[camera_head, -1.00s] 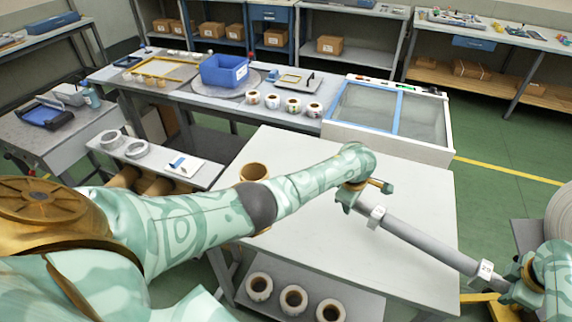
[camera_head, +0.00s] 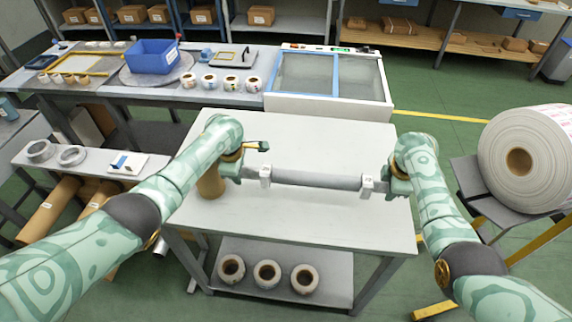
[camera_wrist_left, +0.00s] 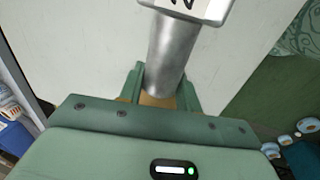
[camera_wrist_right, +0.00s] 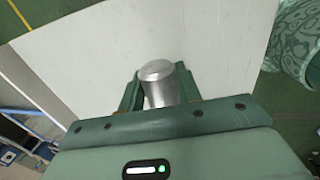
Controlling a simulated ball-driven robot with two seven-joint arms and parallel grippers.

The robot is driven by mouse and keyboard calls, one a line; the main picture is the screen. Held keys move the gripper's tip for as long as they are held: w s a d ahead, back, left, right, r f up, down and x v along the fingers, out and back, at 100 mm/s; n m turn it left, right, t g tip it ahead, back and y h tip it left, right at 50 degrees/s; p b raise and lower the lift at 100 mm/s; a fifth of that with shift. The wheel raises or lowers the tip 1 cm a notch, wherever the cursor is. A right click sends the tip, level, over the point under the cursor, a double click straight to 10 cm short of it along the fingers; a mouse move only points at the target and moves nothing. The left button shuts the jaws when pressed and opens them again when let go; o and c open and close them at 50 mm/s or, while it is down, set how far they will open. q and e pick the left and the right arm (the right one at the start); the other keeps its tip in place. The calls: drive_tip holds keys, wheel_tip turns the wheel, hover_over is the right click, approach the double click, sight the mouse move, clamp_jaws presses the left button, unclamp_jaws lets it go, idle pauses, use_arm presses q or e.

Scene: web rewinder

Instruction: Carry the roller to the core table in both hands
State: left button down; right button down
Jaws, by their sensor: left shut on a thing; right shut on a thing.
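The grey roller (camera_head: 315,180) lies level across the view, with a white block near each end. My left gripper (camera_head: 246,171) is shut on its left end; that metal end shows between the jaws in the left wrist view (camera_wrist_left: 168,65). My right gripper (camera_head: 386,185) is shut on its right end, which also shows between the jaws in the right wrist view (camera_wrist_right: 160,88). The roller is over the pale core table (camera_head: 300,222). I cannot tell whether it touches the tabletop. A brown core (camera_head: 212,182) stands on the table, partly hidden behind my left arm.
Several cores (camera_head: 267,272) sit on the table's lower shelf. A workbench with a blue bin (camera_head: 152,57) and a framed glass panel (camera_head: 330,75) stand behind. A large white roll (camera_head: 525,160) is at the right. The table's front half is clear.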

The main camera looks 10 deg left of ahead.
sight(243, 190)
use_arm(q)
drive_tip(key=shift+d, duration=0.15)
